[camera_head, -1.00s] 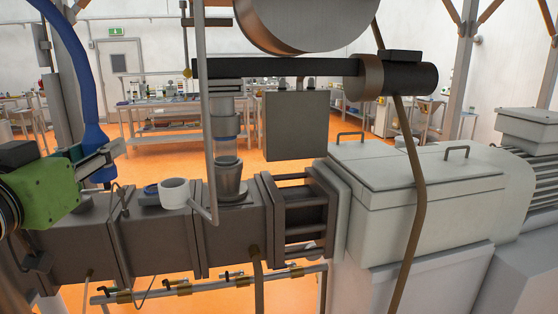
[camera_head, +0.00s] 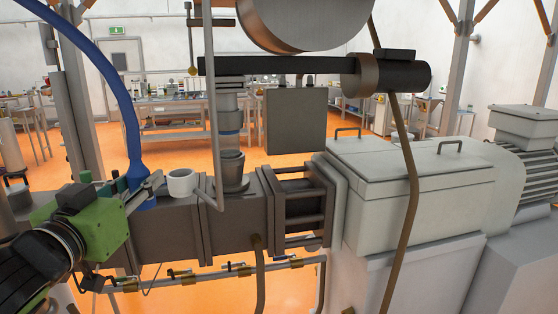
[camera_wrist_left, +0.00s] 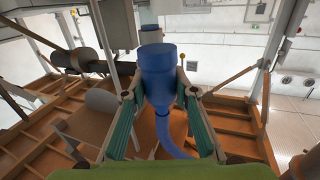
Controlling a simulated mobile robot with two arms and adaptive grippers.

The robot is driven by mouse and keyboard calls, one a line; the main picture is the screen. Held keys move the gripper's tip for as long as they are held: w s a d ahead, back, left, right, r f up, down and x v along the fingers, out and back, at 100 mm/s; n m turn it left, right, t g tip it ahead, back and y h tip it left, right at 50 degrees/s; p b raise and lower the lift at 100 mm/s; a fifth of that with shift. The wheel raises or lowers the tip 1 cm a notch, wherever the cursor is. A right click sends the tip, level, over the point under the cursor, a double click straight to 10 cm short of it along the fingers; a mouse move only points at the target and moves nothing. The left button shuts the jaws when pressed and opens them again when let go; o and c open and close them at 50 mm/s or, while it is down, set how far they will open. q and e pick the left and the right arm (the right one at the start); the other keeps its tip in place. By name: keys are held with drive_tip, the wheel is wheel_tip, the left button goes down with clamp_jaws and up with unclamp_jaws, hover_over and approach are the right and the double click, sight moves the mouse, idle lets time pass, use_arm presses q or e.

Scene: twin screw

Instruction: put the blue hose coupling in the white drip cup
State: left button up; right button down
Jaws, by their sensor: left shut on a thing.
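The blue hose coupling (camera_head: 138,170) is at the end of a blue hose that arches up to the upper left in the head view. My left gripper (camera_head: 150,186) is shut on it. In the wrist view the blue coupling (camera_wrist_left: 158,75) sits between the two fingers of my left gripper (camera_wrist_left: 157,88), with the hose trailing below. The white drip cup (camera_head: 181,185) stands upright on the dark barrel, just right of the coupling, which appears outside the cup. The coupling's lower end is partly hidden by the finger. My right gripper is not in view.
The dark extruder barrel (camera_head: 182,215) runs beneath. A thin grey vertical pipe (camera_head: 209,110) and a metal feed column (camera_head: 230,140) stand close right of the cup. A pipe with brass fittings (camera_head: 225,270) runs below. A large pale housing (camera_head: 415,190) is at right.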

use_arm(q)
wheel_tip(320, 180, down, 13)
drive_tip(key=d, duration=0.3)
drive_tip(key=s+d+f+y, duration=0.1)
drive_tip(key=s+f, duration=0.4)
drive_tip(key=f, duration=0.2)
drive_tip(key=s+d+f+n, duration=0.1)
drive_tip(key=s+f, duration=0.4)
drive_tip(key=f, duration=0.2)
drive_tip(key=shift+f+y, duration=0.35)
drive_tip(key=shift+y, duration=0.05)
